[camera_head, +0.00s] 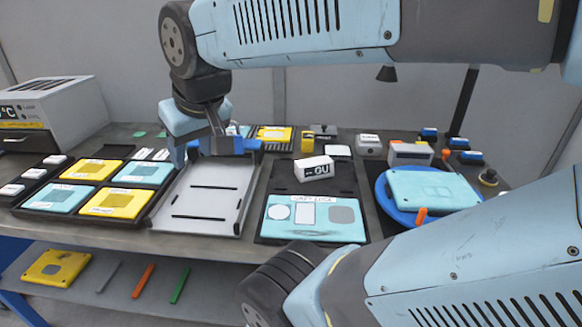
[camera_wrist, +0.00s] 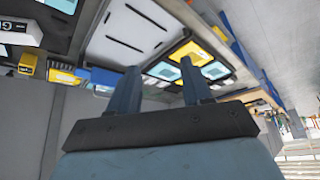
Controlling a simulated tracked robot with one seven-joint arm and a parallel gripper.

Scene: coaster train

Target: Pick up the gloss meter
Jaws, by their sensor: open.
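The gloss meter seems to be the small white box with a dark "GU" face (camera_head: 314,168). It sits on the dark board just behind the light-blue panel, right of the grey tray. In the wrist view, a white box with partly cut-off lettering at the left edge (camera_wrist: 18,30) looks like the same thing. My gripper (camera_head: 197,148) is over the back left of the grey tray, to the left of the box and apart from it. Its two fingers are spread with nothing between them in the wrist view (camera_wrist: 158,72).
The grey tray (camera_head: 205,205) has blue blocks at its back edge. Yellow and light-blue tiles (camera_head: 115,202) lie to the left. A light-blue panel (camera_head: 310,214) lies in front of the box. A blue round plate (camera_head: 385,203) with a light-blue case is on the right. A yellow block (camera_head: 308,140) stands behind.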

